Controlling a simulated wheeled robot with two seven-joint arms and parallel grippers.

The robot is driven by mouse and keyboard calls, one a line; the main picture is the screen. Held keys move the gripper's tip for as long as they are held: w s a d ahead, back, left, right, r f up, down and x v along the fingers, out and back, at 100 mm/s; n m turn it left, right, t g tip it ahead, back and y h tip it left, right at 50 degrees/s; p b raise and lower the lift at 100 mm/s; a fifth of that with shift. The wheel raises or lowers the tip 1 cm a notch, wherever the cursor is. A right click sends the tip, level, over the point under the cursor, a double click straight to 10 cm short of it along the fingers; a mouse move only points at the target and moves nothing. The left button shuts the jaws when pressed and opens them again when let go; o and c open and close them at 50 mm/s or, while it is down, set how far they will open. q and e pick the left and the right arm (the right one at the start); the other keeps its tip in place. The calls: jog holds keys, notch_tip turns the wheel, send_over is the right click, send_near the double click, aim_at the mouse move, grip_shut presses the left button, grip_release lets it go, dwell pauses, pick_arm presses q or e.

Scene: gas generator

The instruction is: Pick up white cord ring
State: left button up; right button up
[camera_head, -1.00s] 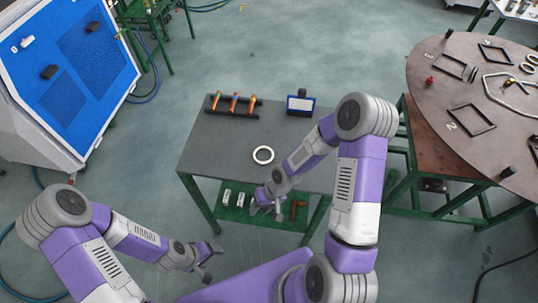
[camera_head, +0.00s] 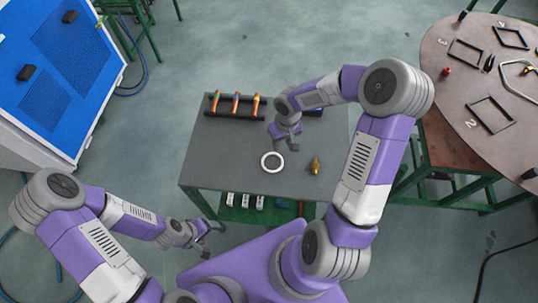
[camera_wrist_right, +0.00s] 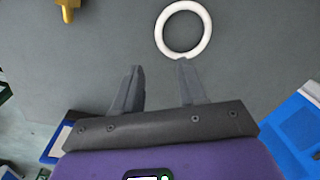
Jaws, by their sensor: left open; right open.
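The white cord ring (camera_head: 272,162) lies flat on the grey table (camera_head: 225,160), near its middle. It also shows in the right wrist view (camera_wrist_right: 160,40), ahead of the fingertips and nearer the right-hand finger. My right gripper (camera_head: 287,141) is open and empty, above the table just behind the ring in the head view. Its two fingers (camera_wrist_right: 158,68) show apart in the wrist view, with the ring outside them. My left gripper (camera_head: 204,236) is open and empty, off the table's front left corner.
A brass fitting (camera_head: 316,166) stands right of the ring. A black rack with orange-handled tools (camera_head: 235,105) lies at the table's back left. The table's left front is clear.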

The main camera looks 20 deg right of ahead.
aim_at(280, 158)
jog(key=f, duration=0.2)
jog(key=s+f, duration=0.1)
jog(key=f, duration=0.1)
jog(key=a+f+b, duration=0.1)
jog(key=f, duration=0.1)
jog(key=shift+s, duration=0.25)
grip_shut()
